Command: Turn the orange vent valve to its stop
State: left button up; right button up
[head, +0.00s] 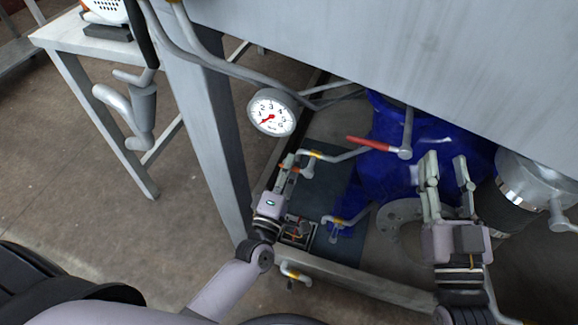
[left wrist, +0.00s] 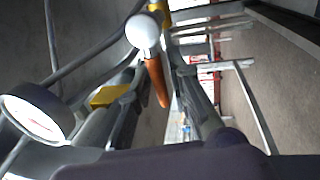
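The orange vent valve handle (left wrist: 157,82) shows in the left wrist view, hanging from a pale rounded knob (left wrist: 143,31). My right gripper (head: 446,170) is open and empty, in front of the blue machine body (head: 388,178).
A round gauge (head: 272,112) hangs just above my left gripper; it also shows in the left wrist view (left wrist: 38,115). A red lever (head: 371,144) sits on the blue body. A large grey panel (head: 400,50) overhangs the area. A grey leg (head: 208,135) stands left.

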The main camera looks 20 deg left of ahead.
pick_arm(q)
grip_shut()
dwell(0.3)
jog(key=shift+w, duration=0.1)
